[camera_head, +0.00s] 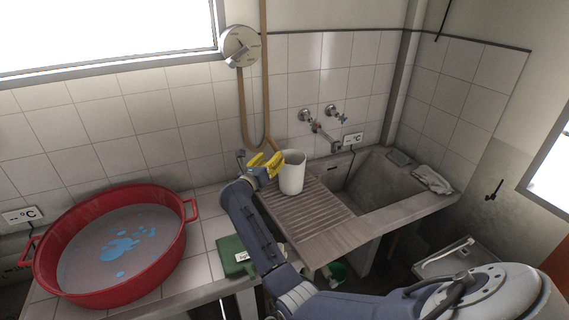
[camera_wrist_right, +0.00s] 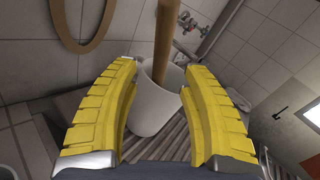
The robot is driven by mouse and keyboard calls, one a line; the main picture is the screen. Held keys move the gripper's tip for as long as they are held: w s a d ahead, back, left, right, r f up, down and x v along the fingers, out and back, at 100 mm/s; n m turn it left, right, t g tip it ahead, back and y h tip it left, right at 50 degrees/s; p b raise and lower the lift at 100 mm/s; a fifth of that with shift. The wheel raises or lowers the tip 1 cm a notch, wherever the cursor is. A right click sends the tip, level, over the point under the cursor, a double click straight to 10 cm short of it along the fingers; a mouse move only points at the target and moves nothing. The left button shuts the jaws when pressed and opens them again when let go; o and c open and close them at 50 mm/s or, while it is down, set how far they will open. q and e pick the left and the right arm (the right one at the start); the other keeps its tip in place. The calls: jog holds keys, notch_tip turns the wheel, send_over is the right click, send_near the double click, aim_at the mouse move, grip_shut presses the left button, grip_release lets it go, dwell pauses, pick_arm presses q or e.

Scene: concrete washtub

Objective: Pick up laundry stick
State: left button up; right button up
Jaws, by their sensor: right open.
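A brown wooden stick (camera_wrist_right: 165,40) stands in a white cup (camera_wrist_right: 155,105) in the right wrist view, its upper part running out of the top of the picture. The cup also shows in the head view (camera_head: 292,173), on the ribbed drainboard. There, only a short brown piece of what seems to be the stick shows by the yellow fingers. My right gripper (camera_head: 264,163) is open, just left of the cup. In the wrist view its fingers (camera_wrist_right: 158,75) stand on either side of the stick's line, apart from it. My left gripper is not in view.
The ribbed drainboard (camera_head: 302,222) joins a concrete washtub (camera_head: 374,187) on the right. Wall taps (camera_head: 320,125) are behind the cup, and a brown hose loop (camera_head: 246,115) hangs behind the gripper. A red basin (camera_head: 185,240) and a green box (camera_head: 231,254) are to the left.

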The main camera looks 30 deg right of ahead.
jog(key=shift+x, duration=2.85)
jog(key=shift+c, duration=0.3)
grip_shut()
